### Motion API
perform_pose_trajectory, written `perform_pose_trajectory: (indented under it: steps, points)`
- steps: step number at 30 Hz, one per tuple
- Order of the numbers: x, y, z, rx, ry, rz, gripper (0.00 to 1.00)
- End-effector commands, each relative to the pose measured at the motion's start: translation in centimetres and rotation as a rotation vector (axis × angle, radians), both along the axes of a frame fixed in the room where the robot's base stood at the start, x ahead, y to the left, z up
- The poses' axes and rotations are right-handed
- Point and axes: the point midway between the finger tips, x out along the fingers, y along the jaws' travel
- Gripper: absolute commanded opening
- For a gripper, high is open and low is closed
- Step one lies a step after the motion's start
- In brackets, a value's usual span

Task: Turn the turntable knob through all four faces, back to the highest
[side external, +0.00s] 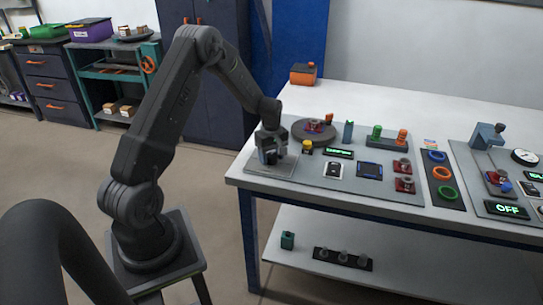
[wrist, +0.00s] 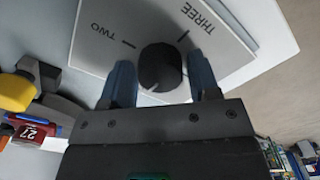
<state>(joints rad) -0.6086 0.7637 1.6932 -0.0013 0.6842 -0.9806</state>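The knob (wrist: 160,66) is dark and round, on a pale plate (wrist: 95,48) with the marks TWO and THREE showing beside it. A small light mark shows at its lower edge. My gripper (wrist: 163,76) is over it, with one blue-grey finger on each side. The fingers look open, with a narrow gap at the right; contact at the left is unclear. In the side view, my gripper (side external: 270,155) is low over the plate (side external: 257,168) at the bench's left end and hides the knob. The round grey turntable (side external: 301,136) carries a red item (side external: 314,127).
A yellow-topped button (side external: 307,146) stands between the plate and turntable; it also shows in the wrist view (wrist: 14,92). A green display (side external: 339,153), a teal block (side external: 348,131) and coloured rings (side external: 442,173) lie further right. An orange box (side external: 303,75) stands behind.

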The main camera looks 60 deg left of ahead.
Motion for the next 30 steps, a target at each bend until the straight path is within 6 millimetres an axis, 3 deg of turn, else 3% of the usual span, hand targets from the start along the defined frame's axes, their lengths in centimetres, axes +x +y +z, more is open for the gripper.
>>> perform_pose_trajectory:
  steps: [4, 14, 20, 30]
  points:
    - [0.0, 0.0, 0.0, 0.0, 0.0, -0.002, 0.7]
    - [0.0, 0.0, 0.5, 0.001, 0.0, -0.004, 0.71]
    - [0.1, 0.0, 3.8, 0.004, -0.004, -0.004, 0.71]
    - [0.0, 0.0, 11.1, 0.002, -0.003, -0.003, 0.71]
